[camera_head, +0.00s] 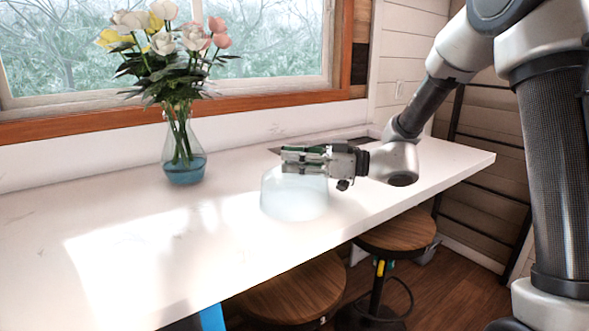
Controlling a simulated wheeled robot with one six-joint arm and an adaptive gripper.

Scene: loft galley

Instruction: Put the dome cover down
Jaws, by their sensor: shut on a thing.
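The dome cover (294,194) is a translucent, pale bluish dome at the middle of the white counter (130,235). It is upright, with its rim at or very near the counter top; I cannot tell if it touches. My gripper (300,158) reaches in from the right, level, and is shut on the top of the dome cover. The fingers hide the cover's top and its knob, if it has one. Nothing can be made out under the cover.
A glass vase (184,165) of flowers stands left of the dome cover, near the window (270,45). The counter's left part is bare and sunlit. Two round wooden stools (398,231) stand below the front edge. A dark flat item (345,143) lies behind my gripper.

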